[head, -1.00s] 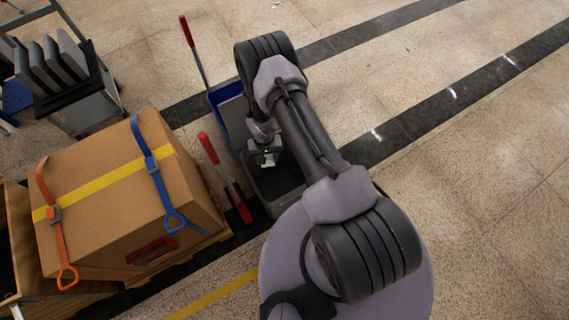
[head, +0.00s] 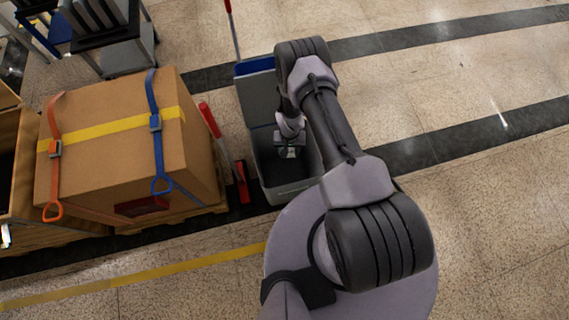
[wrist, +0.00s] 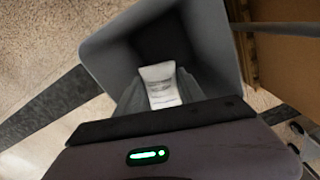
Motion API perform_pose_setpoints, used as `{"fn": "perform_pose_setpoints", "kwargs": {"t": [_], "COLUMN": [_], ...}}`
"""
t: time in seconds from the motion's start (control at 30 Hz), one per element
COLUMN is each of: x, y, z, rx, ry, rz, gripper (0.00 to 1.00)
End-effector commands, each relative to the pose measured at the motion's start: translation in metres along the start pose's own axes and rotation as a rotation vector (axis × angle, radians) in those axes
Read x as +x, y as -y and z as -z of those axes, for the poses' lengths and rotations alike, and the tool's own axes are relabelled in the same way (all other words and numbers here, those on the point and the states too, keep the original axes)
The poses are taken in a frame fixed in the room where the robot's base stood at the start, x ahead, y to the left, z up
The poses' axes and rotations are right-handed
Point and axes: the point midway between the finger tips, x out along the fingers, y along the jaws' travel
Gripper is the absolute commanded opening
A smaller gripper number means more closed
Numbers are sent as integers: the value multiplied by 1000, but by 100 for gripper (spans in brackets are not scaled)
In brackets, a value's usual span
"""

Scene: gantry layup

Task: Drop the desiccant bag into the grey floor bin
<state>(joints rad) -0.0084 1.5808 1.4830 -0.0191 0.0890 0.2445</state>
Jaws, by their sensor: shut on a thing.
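The grey floor bin (head: 287,189) stands open on the floor beside my base, partly covered by my arm. It also shows in the wrist view (wrist: 110,56), where I look down into its dark inside. The desiccant bag (wrist: 160,84) is a small white packet with faint print, seen against the bin's opening. My gripper (head: 291,150) is over the bin and shut on the bag. In the wrist view the bag sticks out beyond the dark edge of my gripper (wrist: 160,108).
A red-handled tool (head: 211,120) leans close on the left. A strapped cardboard box (head: 110,160) on a pallet stands further left. The floor on the right is clear.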

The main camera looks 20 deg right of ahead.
Motion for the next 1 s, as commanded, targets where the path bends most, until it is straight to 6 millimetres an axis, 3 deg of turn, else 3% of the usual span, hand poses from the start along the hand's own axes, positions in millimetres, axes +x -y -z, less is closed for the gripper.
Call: {"fn": "perform_pose_setpoints", "kwargs": {"t": [0.13, 0.17, 0.27, 0.53, 0.63, 1.0], "x": [-2, -2, -2, -2, -12, -130], "y": [0, 0, 0, 0, 0, 0], "z": [0, 0, 0, 0, 0, 1], "rx": [0, 0, 0, 0, 0, 0], "ry": [0, 0, 0, 0, 1, -1], "rz": [0, 0, 0, 0, 0, 0], "gripper": [6, 52, 72, 72, 72, 72]}}
